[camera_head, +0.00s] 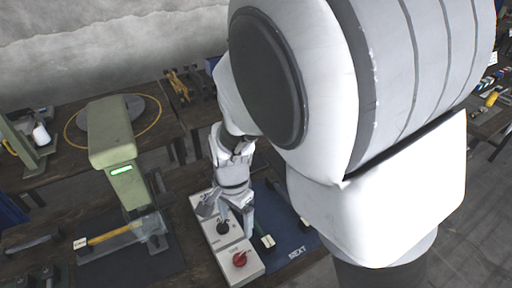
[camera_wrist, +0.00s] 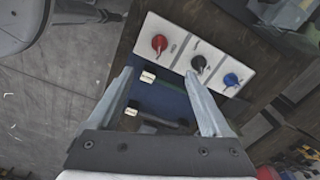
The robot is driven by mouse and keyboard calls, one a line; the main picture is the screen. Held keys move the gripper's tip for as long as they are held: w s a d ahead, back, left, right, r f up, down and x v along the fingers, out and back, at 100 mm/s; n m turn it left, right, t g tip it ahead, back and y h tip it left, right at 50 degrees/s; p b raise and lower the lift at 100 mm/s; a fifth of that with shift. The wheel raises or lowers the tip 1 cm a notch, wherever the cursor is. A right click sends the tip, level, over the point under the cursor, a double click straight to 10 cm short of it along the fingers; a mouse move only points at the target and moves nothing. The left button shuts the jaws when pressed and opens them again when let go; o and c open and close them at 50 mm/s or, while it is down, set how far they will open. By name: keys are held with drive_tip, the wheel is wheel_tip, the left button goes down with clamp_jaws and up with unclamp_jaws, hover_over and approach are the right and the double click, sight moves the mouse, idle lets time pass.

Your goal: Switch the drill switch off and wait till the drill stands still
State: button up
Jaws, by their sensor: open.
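A pale switch panel (camera_head: 197,205) on the bench carries a red knob (camera_head: 240,259) and a black knob (camera_head: 223,227). The wrist view shows red (camera_wrist: 159,43), black (camera_wrist: 198,62) and blue (camera_wrist: 231,79) knobs in a row. I cannot read which is the drill switch. My gripper (camera_head: 228,214) is open and empty over the panel. In the wrist view its fingers (camera_wrist: 160,74) point towards the panel, the right tip appearing close to the black knob; contact cannot be told. A green machine (camera_head: 112,135) with a lit green strip stands left; whether it is the drill is unclear.
A blue mat (camera_head: 297,246) marked NEXT lies right of the panel with small tagged parts. A dark mat (camera_head: 110,268) with a yellow-handled tool lies at the left. A round plate (camera_head: 146,109) sits on the back bench. My arm hides much of the right side.

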sight(239, 256)
wheel_tip(239, 256, down, 18)
drive_tip(key=b, duration=0.3)
drive_tip(key=shift+r, duration=0.15)
clamp_jaws()
idle(0.5)
